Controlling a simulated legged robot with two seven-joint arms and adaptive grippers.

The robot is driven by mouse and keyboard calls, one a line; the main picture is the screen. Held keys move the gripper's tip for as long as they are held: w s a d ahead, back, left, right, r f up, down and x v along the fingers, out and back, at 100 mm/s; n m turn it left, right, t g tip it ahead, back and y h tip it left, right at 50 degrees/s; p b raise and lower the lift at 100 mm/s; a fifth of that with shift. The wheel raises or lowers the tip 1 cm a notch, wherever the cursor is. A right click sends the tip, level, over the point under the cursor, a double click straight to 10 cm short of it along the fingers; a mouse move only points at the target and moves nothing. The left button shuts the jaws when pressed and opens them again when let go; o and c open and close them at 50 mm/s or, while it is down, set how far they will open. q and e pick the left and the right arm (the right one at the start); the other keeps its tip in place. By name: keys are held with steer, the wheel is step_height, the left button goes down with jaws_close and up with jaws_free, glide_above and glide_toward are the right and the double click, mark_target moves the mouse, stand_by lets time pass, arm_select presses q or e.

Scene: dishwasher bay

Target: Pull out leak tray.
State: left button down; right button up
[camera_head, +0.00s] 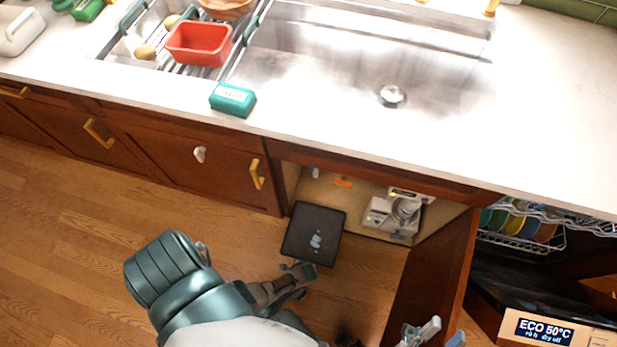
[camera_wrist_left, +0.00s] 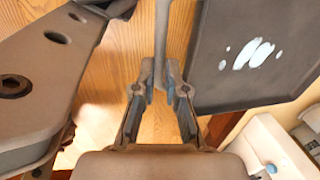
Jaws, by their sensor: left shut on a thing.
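The leak tray (camera_head: 314,222) is a flat black square tray with pale wet-looking marks in its middle. It lies at the opening under the sink, largely in front of the cabinet. My left gripper (camera_head: 298,276) is at its near edge. In the left wrist view, my left gripper (camera_wrist_left: 163,88) is shut on a narrow grey strip at the side of the tray (camera_wrist_left: 225,90); how the strip joins the tray is unclear. My right gripper (camera_head: 424,332) is at the bottom, beside the open cabinet door (camera_head: 438,275), apart from the tray; its jaws are unclear.
Inside the cabinet, a white and grey device (camera_head: 393,215) stands right of the tray. The open dishwasher, with its dish rack (camera_head: 520,235) and display panel (camera_head: 545,328), is at the right. Wooden floor (camera_head: 70,250) is clear at the left. The sink (camera_head: 360,60) is above.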

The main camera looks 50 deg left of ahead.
arm_select(q)
steer(key=shift+s+a+f, duration=0.25)
steer(key=shift+s+a, duration=0.05)
steer(key=shift+s, duration=0.25)
steer(key=c, duration=1.4)
jaws_free()
steer(key=shift+o, duration=1)
steer(key=shift+w, duration=0.1)
steer(key=shift+w+d+r, duration=0.1)
steer(key=shift+w+d, duration=0.05)
steer(key=shift+w, duration=0.1)
step_height(320, 180, up, 12)
steer(key=s+d, duration=0.1)
steer(key=s, duration=0.1)
steer(key=shift+f, duration=0.2)
steer(key=shift+w, duration=0.1)
